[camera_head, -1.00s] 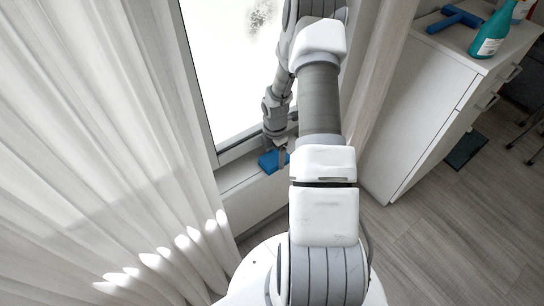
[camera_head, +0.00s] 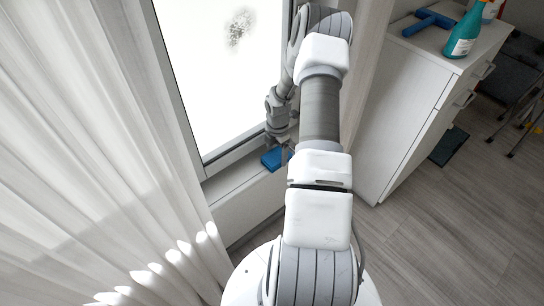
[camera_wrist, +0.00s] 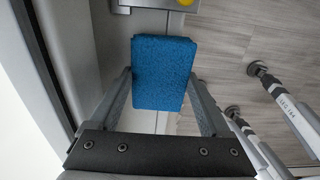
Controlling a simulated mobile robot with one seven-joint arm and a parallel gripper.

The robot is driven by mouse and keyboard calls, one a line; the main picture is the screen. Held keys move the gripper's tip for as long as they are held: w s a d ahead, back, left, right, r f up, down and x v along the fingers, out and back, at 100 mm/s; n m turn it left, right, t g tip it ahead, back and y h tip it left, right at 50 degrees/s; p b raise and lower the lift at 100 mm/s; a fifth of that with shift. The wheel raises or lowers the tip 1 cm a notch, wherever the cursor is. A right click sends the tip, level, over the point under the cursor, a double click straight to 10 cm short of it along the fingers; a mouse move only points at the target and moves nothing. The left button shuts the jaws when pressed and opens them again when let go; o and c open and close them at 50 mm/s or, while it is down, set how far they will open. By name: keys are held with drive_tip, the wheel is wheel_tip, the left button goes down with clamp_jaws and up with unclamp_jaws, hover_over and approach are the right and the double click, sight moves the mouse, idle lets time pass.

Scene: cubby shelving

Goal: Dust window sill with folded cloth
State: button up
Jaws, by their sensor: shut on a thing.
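The folded blue cloth (camera_wrist: 162,72) is between the two fingers of my gripper (camera_wrist: 160,80) in the wrist view. My gripper is shut on it, and the cloth reaches past the fingertips. In the head view the blue cloth (camera_head: 271,159) is at the window sill (camera_head: 232,181), below the right part of the window pane. My gripper (camera_head: 282,151) is partly hidden there by my own arm. The sill also shows as a pale strip in the wrist view (camera_wrist: 108,45). I cannot tell whether the cloth touches the sill.
A white curtain (camera_head: 95,150) hangs at the left, and another (camera_head: 366,60) at the right of the window. A white cabinet (camera_head: 415,100) stands right, bearing a teal spray bottle (camera_head: 463,35) and a blue tool (camera_head: 430,22). Pale poles (camera_wrist: 290,105) stand right in the wrist view.

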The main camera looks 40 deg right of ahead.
sight(251, 178)
drive_tip(key=shift+d+f, duration=0.1)
drive_tip(key=shift+d, duration=0.2)
drive_tip(key=shift+s+a+r+p, duration=0.1)
drive_tip(key=shift+a+p, duration=0.1)
drive_tip(key=shift+a, duration=1.8)
drive_tip(key=shift+s+a+r+p, duration=0.1)
drive_tip(key=shift+a+p, duration=0.1)
drive_tip(key=shift+a, duration=1.8)
drive_tip(key=shift+a+f, duration=0.15)
drive_tip(key=shift+a, duration=1.95)
drive_tip(key=shift+s+a+b, duration=0.1)
drive_tip(key=shift+a+b, duration=0.25)
drive_tip(key=shift+a, duration=1.55)
drive_tip(key=shift+r, duration=0.25)
drive_tip(key=shift+s+r+p, duration=0.3)
drive_tip(key=shift+p, duration=0.1)
drive_tip(key=s+r+p, duration=0.3)
drive_tip(key=s+r, duration=0.1)
drive_tip(key=shift+s, duration=0.2)
drive_tip(key=shift+d+r, duration=0.1)
drive_tip(key=shift+r, duration=0.05)
